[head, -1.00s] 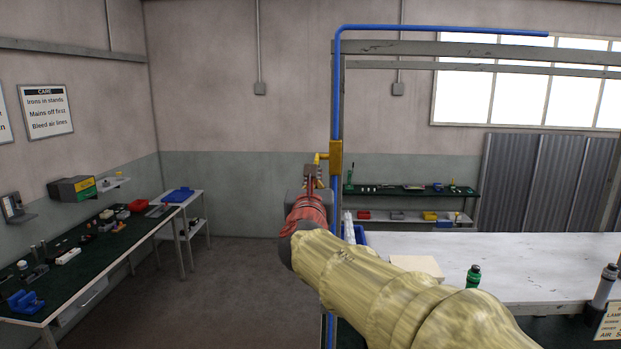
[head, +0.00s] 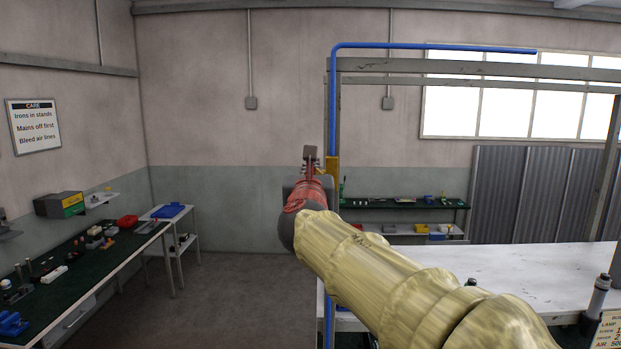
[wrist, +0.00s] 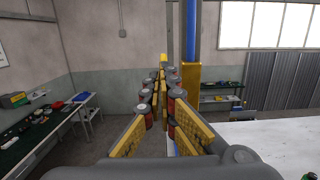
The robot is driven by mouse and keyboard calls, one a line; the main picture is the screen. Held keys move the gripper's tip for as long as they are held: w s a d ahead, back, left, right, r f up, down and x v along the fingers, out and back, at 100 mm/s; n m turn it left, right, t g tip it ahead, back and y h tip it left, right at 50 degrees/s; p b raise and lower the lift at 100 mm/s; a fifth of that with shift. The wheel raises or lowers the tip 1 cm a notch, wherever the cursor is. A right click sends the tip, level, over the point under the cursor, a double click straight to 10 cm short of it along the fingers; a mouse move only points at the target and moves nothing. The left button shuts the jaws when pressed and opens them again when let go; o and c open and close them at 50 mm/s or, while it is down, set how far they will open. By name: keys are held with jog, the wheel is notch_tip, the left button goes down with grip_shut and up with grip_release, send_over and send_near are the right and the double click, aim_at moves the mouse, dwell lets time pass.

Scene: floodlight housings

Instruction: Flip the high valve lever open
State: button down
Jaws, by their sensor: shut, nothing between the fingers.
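The valve's brass-yellow body (head: 332,170) sits on a vertical blue pipe (head: 332,105) at the left end of the bench frame. It also shows in the wrist view (wrist: 190,80), just right of my fingers. A short yellow piece (wrist: 163,60), likely the lever, shows just beyond my fingertips in the wrist view. In the head view my gripper hides the lever. My gripper (head: 311,152) is shut and empty, left of the valve body, its tips near the body's top level. It also shows in the wrist view (wrist: 166,74). I cannot tell whether it touches the lever.
A white-topped bench (head: 470,270) lies right of the pipe. Grey beams (head: 450,65) run above it. A dark-topped workbench (head: 80,262) with several small items stands at the left. Shelves (head: 405,203) stand behind. The floor between is clear.

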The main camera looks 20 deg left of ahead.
jog(key=w+r+p, duration=0.1)
jog(key=p, duration=0.1)
jog(key=w+r+p, duration=0.1)
jog(key=r+p, duration=0.1)
jog(key=shift+a+r, duration=0.15)
jog(key=shift+a, duration=0.05)
jog(key=g+p, duration=0.1)
jog(key=p, duration=0.1)
jog(key=w+p, duration=0.1)
jog(key=p, duration=0.1)
jog(key=r+g+p, duration=0.1)
jog(key=p, duration=0.1)
jog(key=shift+w+a+g, duration=0.2)
jog(key=shift+w+g, duration=0.05)
jog(key=shift+g, duration=0.05)
jog(key=shift+w+h+p, duration=0.1)
jog(key=shift+h+p, duration=0.3)
jog(key=shift+p, duration=0.05)
jog(key=shift+f, duration=0.15)
